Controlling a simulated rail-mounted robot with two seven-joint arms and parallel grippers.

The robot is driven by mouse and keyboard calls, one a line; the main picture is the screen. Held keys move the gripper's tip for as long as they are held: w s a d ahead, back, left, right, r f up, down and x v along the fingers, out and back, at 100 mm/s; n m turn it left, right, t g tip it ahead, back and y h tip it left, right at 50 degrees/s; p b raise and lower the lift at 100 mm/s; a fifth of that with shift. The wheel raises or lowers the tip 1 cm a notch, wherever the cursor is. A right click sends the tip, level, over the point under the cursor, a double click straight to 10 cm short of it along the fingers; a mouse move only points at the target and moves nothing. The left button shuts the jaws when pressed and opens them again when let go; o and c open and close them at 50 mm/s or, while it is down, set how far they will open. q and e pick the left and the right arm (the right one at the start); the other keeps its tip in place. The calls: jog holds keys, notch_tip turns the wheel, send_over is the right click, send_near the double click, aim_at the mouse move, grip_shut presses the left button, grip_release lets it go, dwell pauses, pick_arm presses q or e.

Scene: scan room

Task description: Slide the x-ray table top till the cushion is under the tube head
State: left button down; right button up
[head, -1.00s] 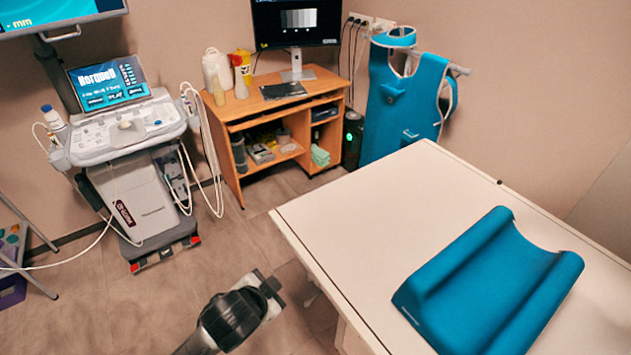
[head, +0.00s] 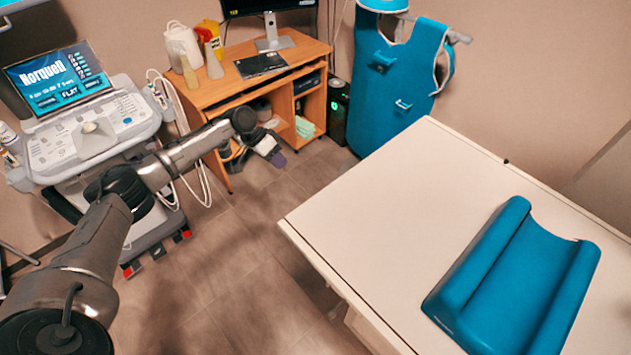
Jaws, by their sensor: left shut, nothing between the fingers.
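The white x-ray table top (head: 400,210) fills the right of the head view, running out of the frame at the bottom and right. The blue cushion (head: 512,285), with a hollow along its middle, lies on it towards the lower right. My left arm comes in from the lower left, and its gripper (head: 280,160) is raised left of the table, clear of its edge. The gripper is shut and empty. The tube head is not in view. My right gripper is not in view.
An ultrasound cart (head: 95,130) stands at left behind my left arm. A wooden desk (head: 235,90) with a monitor and bottles is at the back. A blue lead apron (head: 395,85) hangs by the wall. Bare floor (head: 245,265) lies left of the table.

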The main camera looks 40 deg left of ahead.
pick_arm(q)
jog(key=w+d+f+b, duration=0.1)
jog(key=w+d+f, duration=0.2)
jog(key=d+f, duration=0.4)
jog(key=shift+w+d+f+m, duration=0.15)
jog(key=shift+d+f+m, duration=0.25)
jog(key=shift+d, duration=1.2)
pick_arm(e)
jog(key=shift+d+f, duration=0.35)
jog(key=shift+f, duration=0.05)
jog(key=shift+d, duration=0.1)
